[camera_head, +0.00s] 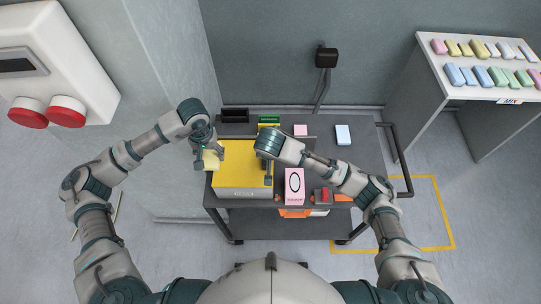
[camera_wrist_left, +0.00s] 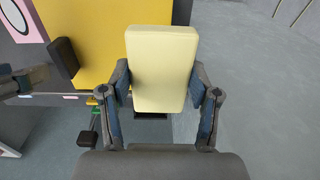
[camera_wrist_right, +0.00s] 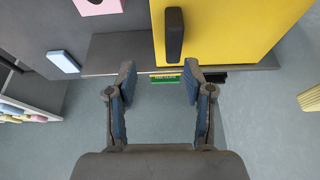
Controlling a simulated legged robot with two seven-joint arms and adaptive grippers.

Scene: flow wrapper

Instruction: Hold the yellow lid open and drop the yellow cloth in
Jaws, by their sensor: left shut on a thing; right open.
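The pale yellow cloth (camera_head: 211,160), a folded block, is held between the fingers of my left gripper (camera_head: 208,156), at the left edge of the yellow lid (camera_head: 240,160). The cloth fills the middle of the left wrist view (camera_wrist_left: 162,68), apart from the lid (camera_wrist_left: 95,35). The lid appears to lie flat, closed over the grey box (camera_head: 243,192). A black handle (camera_wrist_right: 174,35) stands on the lid. My right gripper (camera_wrist_right: 160,76) is open and empty near the handle and the lid's right part. Its fingertips are partly hidden in the head view.
A pink box (camera_head: 294,186) stands right of the lid. A green label block (camera_head: 269,120), a pink block (camera_head: 300,130) and a blue block (camera_head: 343,134) lie behind on the cart. A shelf (camera_head: 480,92) with several coloured blocks is at right. Bare cart top (camera_head: 365,160) lies beyond the right arm.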

